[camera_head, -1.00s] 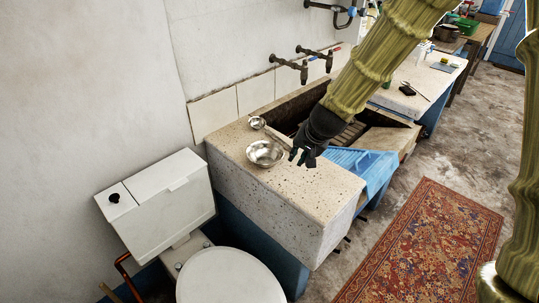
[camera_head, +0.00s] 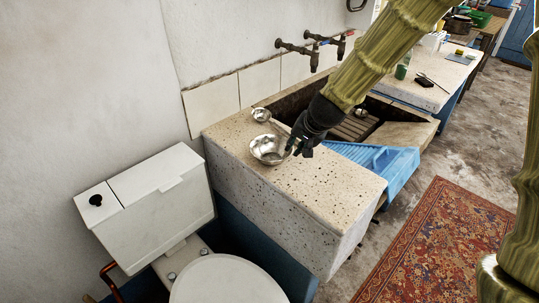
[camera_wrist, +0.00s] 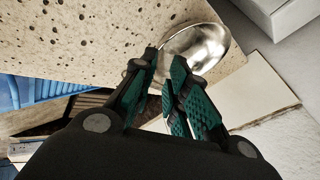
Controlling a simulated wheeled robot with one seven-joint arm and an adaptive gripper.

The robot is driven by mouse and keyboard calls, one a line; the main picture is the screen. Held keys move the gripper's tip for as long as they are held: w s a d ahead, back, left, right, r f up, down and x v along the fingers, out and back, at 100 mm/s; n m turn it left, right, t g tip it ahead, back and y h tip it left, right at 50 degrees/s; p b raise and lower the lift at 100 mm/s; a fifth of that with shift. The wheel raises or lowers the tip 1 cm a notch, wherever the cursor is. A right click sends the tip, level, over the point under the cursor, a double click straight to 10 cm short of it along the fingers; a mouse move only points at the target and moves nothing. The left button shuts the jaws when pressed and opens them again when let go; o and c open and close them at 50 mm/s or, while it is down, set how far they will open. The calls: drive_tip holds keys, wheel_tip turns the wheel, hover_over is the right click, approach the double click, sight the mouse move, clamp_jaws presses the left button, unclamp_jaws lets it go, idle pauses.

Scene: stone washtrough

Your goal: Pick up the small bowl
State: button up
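A shiny steel bowl (camera_head: 268,150) sits upright on the speckled stone ledge of the washtrough (camera_head: 315,190). A smaller round metal piece (camera_head: 261,114) lies behind it, near the wall; I cannot tell whether it is a bowl or a ladle. My gripper (camera_head: 293,150) reaches down from the right to the right rim of the steel bowl. In the wrist view the fingertips (camera_wrist: 165,58) are apart, with the bowl (camera_wrist: 200,42) just beyond them. I cannot tell whether they touch its rim. My gripper is open and holds nothing.
A blue ribbed drainer (camera_head: 385,160) lies right of my gripper by the trough basin. Taps (camera_head: 312,50) stick out from the wall above. A white toilet cistern (camera_head: 150,205) stands left of the ledge. The front of the ledge is clear.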

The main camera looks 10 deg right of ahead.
sight(288, 155)
drive_tip(key=shift+x, duration=1.95)
drive_tip(key=shift+w+f, duration=0.1)
drive_tip(key=shift+f, duration=0.35)
drive_tip(key=x, duration=0.3)
drive_tip(key=shift+w+f, duration=0.15)
drive_tip(key=shift+f, duration=0.1)
drive_tip(key=shift+w+a+f, duration=0.2)
drive_tip(key=shift+w+f, duration=0.05)
drive_tip(key=shift+f, duration=0.1)
drive_tip(key=shift+d+r, duration=0.1)
drive_tip(key=shift+c, duration=0.2)
drive_tip(key=shift+s+d, duration=0.1)
drive_tip(key=shift+s, duration=0.05)
clamp_jaws()
